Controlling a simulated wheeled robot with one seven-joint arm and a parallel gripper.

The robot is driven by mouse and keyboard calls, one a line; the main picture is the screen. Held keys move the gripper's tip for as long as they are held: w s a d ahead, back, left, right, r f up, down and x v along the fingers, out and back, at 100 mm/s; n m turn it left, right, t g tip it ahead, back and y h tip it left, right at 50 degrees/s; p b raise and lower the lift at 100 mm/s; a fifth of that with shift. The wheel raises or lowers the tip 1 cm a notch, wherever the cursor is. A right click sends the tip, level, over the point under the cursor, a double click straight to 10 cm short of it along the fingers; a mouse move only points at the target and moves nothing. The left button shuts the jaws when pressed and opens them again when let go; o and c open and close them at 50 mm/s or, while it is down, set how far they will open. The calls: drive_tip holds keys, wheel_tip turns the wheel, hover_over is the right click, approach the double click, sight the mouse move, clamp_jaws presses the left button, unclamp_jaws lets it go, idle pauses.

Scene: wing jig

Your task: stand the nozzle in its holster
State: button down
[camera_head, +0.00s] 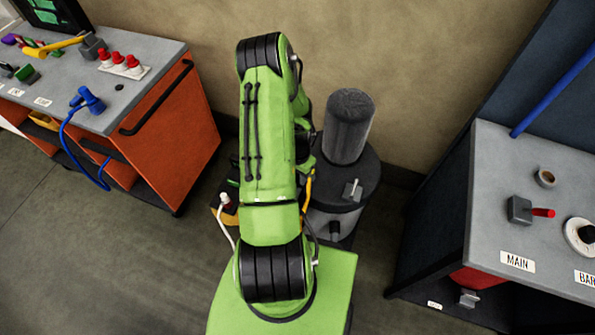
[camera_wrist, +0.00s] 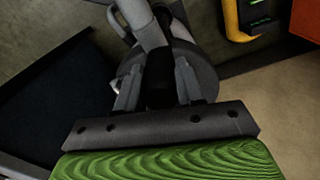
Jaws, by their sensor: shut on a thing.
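In the wrist view my gripper (camera_wrist: 157,82) is shut on a dark part between its two grey fingers. This looks like the nozzle (camera_wrist: 159,72). A grey tube reaches up from it, and a pale curved handle or loop shows at the upper left. A round grey body lies close behind the fingers. In the head view my green arm hides the gripper and the nozzle. A dark machine with an upright cylinder (camera_head: 348,127) stands just right of my arm, with a small pale bracket on its top. I cannot tell which part is the holster.
An orange cart (camera_head: 180,135) at the left carries tools, red-capped bottles and a blue tool with a hanging hose. A grey bench (camera_head: 480,190) with labelled fittings stands at the right. A yellow device (camera_wrist: 238,18) shows at the wrist view's top. Floor is clear between machine and bench.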

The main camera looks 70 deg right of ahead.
idle(0.4)
drive_tip(key=shift+a+f+b, duration=0.1)
drive_tip(key=shift+f+b, duration=0.2)
drive_tip(key=shift+b, duration=0.3)
drive_tip(key=shift+f, duration=0.1)
drive_tip(key=shift+f+b, duration=0.4)
drive_tip(key=shift+b, duration=0.25)
drive_tip(key=shift+a+f+b, duration=0.2)
drive_tip(key=shift+f+b, duration=2.1)
